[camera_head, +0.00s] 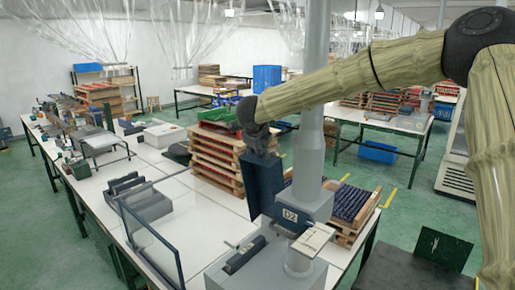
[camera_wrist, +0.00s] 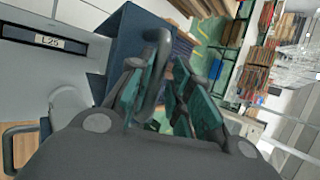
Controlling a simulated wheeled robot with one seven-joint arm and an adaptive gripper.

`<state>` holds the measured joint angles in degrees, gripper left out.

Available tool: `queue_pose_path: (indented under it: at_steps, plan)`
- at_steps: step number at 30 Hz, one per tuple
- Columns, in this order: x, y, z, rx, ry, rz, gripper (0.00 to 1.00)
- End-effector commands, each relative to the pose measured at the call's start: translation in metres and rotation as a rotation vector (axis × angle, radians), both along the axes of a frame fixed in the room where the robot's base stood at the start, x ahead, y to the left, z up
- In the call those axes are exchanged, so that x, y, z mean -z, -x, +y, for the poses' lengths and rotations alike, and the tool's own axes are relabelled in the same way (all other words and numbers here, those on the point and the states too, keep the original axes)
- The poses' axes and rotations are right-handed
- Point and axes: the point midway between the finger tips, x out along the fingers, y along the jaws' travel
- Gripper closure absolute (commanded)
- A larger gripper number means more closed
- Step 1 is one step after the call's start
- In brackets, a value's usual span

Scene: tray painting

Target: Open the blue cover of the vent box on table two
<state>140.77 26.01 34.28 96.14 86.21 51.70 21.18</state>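The vent box (camera_head: 290,222) is grey and stands on the long white table near the pole, with a label that looks like "DZ". Its dark blue cover (camera_head: 262,188) stands steeply raised above it. In the wrist view the cover is a blue panel (camera_wrist: 128,40) with a dark curved handle (camera_wrist: 157,70). My gripper (camera_head: 260,142) is at the cover's upper edge. In the wrist view its teal fingers (camera_wrist: 162,92) are apart, with the handle between them, nearer the left finger. A gap shows beside the right finger.
A grey pole (camera_head: 312,110) rises close beside the box. Stacked wooden trays (camera_head: 216,155) stand behind it, and a tray of dark parts (camera_head: 350,205) lies to the right. A clear upright panel (camera_head: 150,240) is on the left. A label like "L25" (camera_wrist: 48,41) shows in the wrist view.

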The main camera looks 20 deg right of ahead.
Motion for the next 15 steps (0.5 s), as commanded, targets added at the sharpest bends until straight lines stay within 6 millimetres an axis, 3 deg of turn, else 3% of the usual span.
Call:
queue_pose_path:
  at_steps: [8,15]
  plan:
    - [-0.007,0.006,0.003,-0.001,0.000,0.001,0.80]
    - [-0.036,0.031,0.015,-0.003,0.001,-0.002,0.80]
